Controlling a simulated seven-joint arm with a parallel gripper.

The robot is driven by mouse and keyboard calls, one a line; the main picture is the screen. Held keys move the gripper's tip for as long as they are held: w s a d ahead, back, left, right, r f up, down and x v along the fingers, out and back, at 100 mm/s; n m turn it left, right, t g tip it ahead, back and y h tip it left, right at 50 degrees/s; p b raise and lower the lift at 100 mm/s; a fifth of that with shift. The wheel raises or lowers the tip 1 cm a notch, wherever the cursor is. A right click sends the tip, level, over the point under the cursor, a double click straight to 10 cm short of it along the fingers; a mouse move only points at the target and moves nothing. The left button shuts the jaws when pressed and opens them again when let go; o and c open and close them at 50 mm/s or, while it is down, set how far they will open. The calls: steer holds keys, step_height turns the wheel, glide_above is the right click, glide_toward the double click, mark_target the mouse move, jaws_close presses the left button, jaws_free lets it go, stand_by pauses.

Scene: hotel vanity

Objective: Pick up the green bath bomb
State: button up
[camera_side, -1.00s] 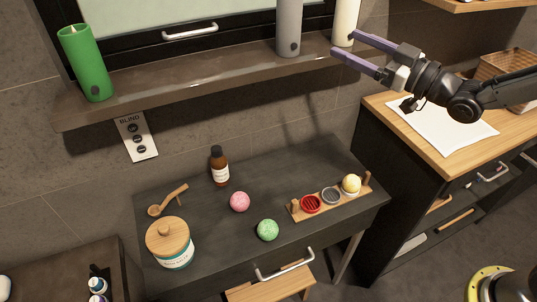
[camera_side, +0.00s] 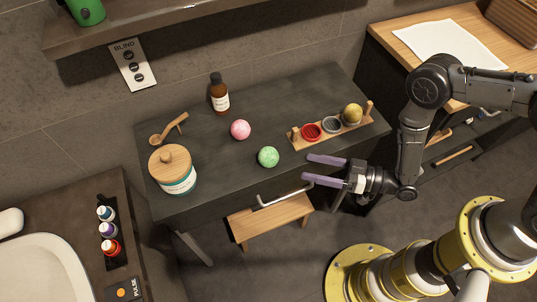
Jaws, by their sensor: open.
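The green bath bomb (camera_side: 268,157) is a round speckled ball. It sits on the dark vanity top (camera_side: 215,160) near its front edge. My gripper (camera_side: 318,170) has two purple fingers, open and empty, pointing left. It is a short way to the right of the green bath bomb in the picture, apart from it. Nothing hides the ball.
A pink bath bomb (camera_side: 240,129) sits just behind the green one. A wooden holder (camera_side: 338,137) with red and grey cups and a yellow ball stands to the right. A brown bottle (camera_side: 219,95), lidded jar (camera_side: 174,170) and wooden scoop (camera_side: 169,128) stand behind and left.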

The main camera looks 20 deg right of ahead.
mark_target(269, 155)
steer(key=x, duration=1.2)
steer(key=shift+w+r, duration=0.15)
steer(key=shift+w, duration=0.25)
steer(key=c, duration=1.2)
steer(key=shift+o, duration=0.2)
steer(key=shift+r, duration=0.1)
